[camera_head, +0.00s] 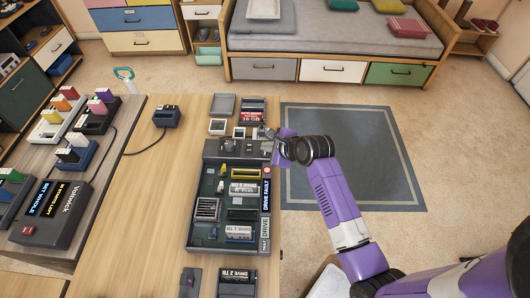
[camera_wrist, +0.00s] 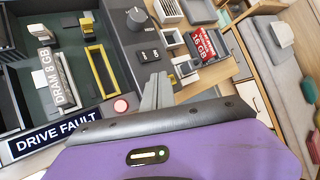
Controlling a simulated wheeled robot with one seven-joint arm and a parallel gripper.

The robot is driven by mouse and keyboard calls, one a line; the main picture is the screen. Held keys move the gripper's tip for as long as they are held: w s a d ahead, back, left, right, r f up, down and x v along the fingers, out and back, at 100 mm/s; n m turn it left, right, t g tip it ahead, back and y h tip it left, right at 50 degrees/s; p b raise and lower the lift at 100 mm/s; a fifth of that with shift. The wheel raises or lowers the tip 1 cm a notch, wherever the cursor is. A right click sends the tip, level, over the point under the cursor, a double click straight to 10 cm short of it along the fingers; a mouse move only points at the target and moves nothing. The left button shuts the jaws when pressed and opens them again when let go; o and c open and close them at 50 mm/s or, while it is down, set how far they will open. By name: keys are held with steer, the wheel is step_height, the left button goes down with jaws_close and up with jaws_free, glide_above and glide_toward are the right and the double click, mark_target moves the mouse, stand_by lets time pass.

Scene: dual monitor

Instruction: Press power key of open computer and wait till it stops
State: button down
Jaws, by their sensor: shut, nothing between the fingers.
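The open computer (camera_head: 204,208) is a dark case lying flat on the wooden table, with its parts exposed. My gripper (camera_head: 270,134) is over its far right corner, shut and empty. In the wrist view, the closed fingertips (camera_wrist: 158,82) point at the case's control panel. Two small black keys (camera_wrist: 149,55) with white marks sit just beyond the tips, and a dark knob (camera_wrist: 138,19) is farther off. A round pinkish-red button or lamp (camera_wrist: 120,105) is left of the fingers, beside the DRIVE FAULT label (camera_wrist: 50,135). I cannot read which key is power, nor tell whether the fingers touch the panel.
Small trays and a red 16 GB module (camera_head: 249,118) lie beyond the case. A dark VOLWECK device (camera_head: 50,212) with colored modules stands at left. Drives (camera_head: 238,277) lie near the front. A blue-grey rug (camera_head: 360,150) covers the floor at right.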

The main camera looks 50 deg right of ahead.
mark_target(267, 155)
steer(key=shift+f, duration=0.1)
steer(key=shift+f, duration=0.35)
steer(key=shift+f, duration=0.4)
stand_by(0.7)
steer(key=shift+r, duration=0.1)
steer(key=shift+r+p, duration=0.75)
steer(key=shift+p, duration=0.25)
step_height(267, 155, up, 3)
steer(key=p, duration=0.3)
steer(key=shift+r+p, duration=0.45)
steer(key=shift+r, duration=0.6)
